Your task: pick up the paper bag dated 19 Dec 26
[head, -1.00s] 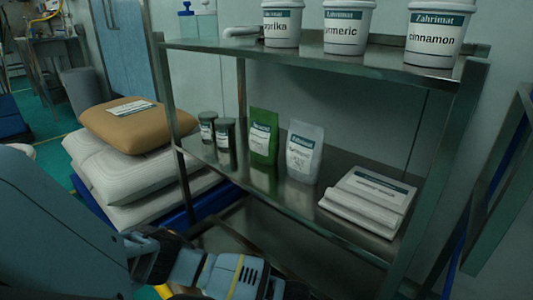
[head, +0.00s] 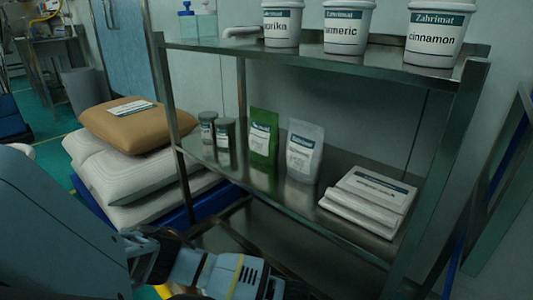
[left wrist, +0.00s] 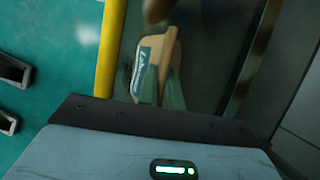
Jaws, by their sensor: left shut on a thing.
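A tan paper bag (left wrist: 168,50) with a white and teal label shows in the left wrist view, just beyond the blue-grey housing of my left gripper (left wrist: 160,98). The label is blurred and I cannot read a date on it. My left gripper is shut on the bag; its fingers are mostly hidden or hard to make out. In the head view my left arm comes in at the lower left, and neither its fingertips nor the bag shows there. My right gripper is in neither view.
A steel shelf rack (head: 330,215) holds jars (head: 225,135), a green pouch (head: 263,138), a white pouch (head: 303,150) and flat white packets (head: 368,197). Labelled tubs (head: 436,38) stand on top. Stacked sacks (head: 135,165) are at left. A yellow bar (left wrist: 110,45) passes beside the bag.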

